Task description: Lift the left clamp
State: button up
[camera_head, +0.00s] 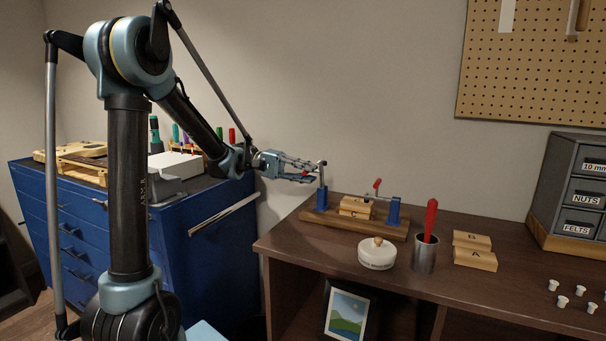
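The left clamp (321,198) has a blue post at the left end of a wooden base board (354,226). Its metal arm stands upright with a dark tip at the top, clear of the wooden block (356,206). My gripper (310,172) is just left of this arm, level with its upper part. A bit of red, seemingly the clamp's handle, shows at my fingertips; whether they grip it is too small to tell. The right clamp (393,210) has a blue post, its arm lying level toward the block and its red handle upright.
On the brown bench (475,290) stand a round white container (377,257), a metal cup (425,254) with a red-handled tool, blocks A (474,260) and B (472,240), and several white pegs. A grey drawer unit (578,185) stands right. A blue cabinet (115,235) is at left.

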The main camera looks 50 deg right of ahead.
jog(key=v, duration=1.2)
jog(key=shift+f, duration=0.1)
jog(key=shift+a, duration=0.1)
dwell(0.3)
jog(key=w+a+f+n+t+y, duration=0.1)
jog(key=a+f+n+t, duration=0.4)
jog(key=a, duration=1.2)
jog(key=w+a+f+n+t+y, duration=0.1)
jog(key=w+a+f+n+t, duration=0.2)
jog(key=a+f, duration=0.7)
jog(key=w+a+f+n+t+y, duration=0.1)
jog(key=a+f+n+t, duration=0.6)
jog(key=a, duration=1.7)
jog(key=w+f+t, duration=0.1)
jog(key=t, duration=0.2)
jog(key=shift+a+f+n+t, duration=0.3)
jog(key=shift+n, duration=0.1)
